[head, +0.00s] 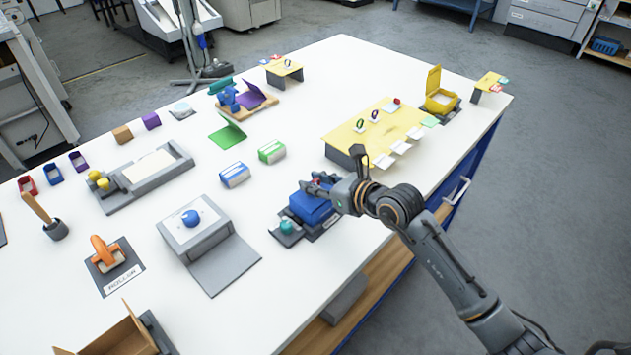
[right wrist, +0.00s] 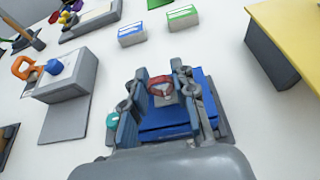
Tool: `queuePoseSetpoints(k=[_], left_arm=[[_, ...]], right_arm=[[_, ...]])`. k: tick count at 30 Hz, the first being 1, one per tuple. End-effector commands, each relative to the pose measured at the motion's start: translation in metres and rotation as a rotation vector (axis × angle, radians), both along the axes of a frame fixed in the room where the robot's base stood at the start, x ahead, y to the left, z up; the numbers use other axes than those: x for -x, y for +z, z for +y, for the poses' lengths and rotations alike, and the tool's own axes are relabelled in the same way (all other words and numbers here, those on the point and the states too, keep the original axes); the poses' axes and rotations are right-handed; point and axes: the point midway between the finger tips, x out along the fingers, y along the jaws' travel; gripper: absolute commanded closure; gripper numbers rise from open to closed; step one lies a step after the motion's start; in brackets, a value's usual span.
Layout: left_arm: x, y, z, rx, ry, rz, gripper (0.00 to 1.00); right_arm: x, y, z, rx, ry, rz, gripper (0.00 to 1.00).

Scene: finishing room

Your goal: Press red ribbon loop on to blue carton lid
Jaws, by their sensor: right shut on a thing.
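The blue carton (head: 308,208) sits in a dark fixture on the bench, its flat blue lid facing up. It also shows below my fingers in the right wrist view (right wrist: 165,118). My right gripper (head: 318,185) is over the carton lid, with its fingers shut on the red ribbon loop (right wrist: 161,84). The loop stands between the fingertips with a pale patch inside its outline. I cannot tell whether its underside touches the lid. In the head view the loop is mostly hidden by the fingers. My left gripper is not in view.
A teal knob (head: 287,227) stands on the fixture's left side. A grey sloped box with a blue knob (head: 191,218) is further left. Blue-white and green-white boxes (head: 271,151) stand behind. A yellow stand (head: 345,140) with several small loops is at the right.

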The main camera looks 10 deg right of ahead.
Motion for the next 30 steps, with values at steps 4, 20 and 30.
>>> queuePoseSetpoints(k=[4,20,30], left_arm=[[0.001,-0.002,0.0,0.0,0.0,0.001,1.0],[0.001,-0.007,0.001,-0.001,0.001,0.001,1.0],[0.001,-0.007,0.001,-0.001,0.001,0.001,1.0]], right_arm=[[0.0,-0.003,0.0,0.0,0.0,0.0,0.82],[0.0,-0.009,0.0,0.0,0.0,0.001,0.82],[0.0,-0.011,0.0,0.001,0.001,0.004,0.82]])
